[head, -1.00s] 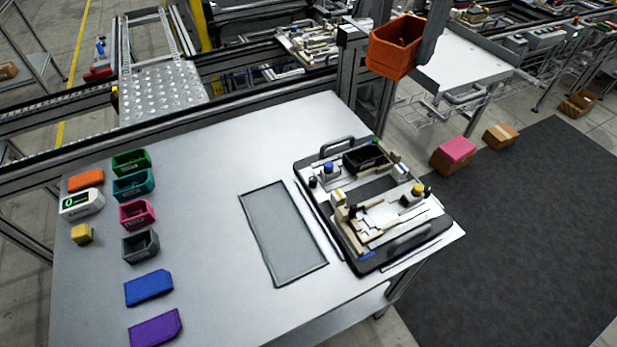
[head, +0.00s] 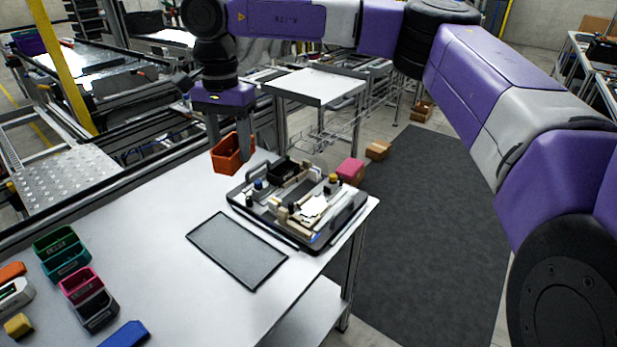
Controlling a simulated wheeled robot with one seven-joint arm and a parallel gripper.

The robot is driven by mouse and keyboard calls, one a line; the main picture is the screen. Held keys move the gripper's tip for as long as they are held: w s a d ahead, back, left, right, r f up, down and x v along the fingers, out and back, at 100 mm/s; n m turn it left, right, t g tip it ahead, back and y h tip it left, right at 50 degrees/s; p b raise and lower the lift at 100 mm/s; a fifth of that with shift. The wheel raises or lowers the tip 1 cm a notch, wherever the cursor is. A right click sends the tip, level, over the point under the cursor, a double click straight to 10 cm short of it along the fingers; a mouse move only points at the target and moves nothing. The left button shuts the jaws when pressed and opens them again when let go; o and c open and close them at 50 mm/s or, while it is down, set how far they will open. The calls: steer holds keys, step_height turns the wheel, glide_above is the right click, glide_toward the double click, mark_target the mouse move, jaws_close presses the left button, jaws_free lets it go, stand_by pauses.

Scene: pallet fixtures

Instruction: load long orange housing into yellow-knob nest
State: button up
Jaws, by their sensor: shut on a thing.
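The long orange housing (head: 232,156) is an open-topped box held in my gripper (head: 232,140). Its purple body is above and its grey fingers point down, shut on the housing. The housing is seen near the table's far edge, left of the pallet fixture (head: 238,206); its exact height is hard to tell. The fixture's right, nearer half has the yellow knob (head: 334,179) and a nest (head: 313,207) of pale blocks, with no housing seen in it. The far half has a blue knob (head: 258,184) and holds a black housing (head: 284,167).
A grey flat mat (head: 237,250) lies empty left of the fixture. Green, teal, pink and dark grey bins (head: 97,310) stand at the left, with a blue block (head: 124,335) nearby. My arm spans the top and right. A rail runs behind the table.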

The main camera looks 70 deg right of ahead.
steer(key=s+d+f+m+b, duration=0.1)
steer(key=s+d+f+m, duration=0.1)
steer(key=s+d+f, duration=0.45)
steer(key=s+d+f+m+b, duration=0.2)
steer(key=s+d+f, duration=0.2)
steer(key=d+f, duration=0.45)
steer(key=shift+s+d+f+b, duration=0.1)
steer(key=shift+d+f+b, duration=0.15)
steer(key=shift+f+b, duration=0.6)
steer(key=shift+d+f+b, duration=0.2)
steer(key=shift+f+b, duration=0.3)
steer(key=shift+f, duration=0.7)
steer(key=shift+s+d+f+b, duration=0.1)
steer(key=shift+d+f+b, duration=0.15)
steer(key=shift+f+b, duration=0.6)
steer(key=shift+f+b, duration=0.45)
steer(key=shift+f, duration=0.65)
steer(key=o, duration=1.6)
steer(key=shift+c, duration=0.2)
step_height(320, 180, up, 8)
steer(key=shift+w+f, duration=0.1)
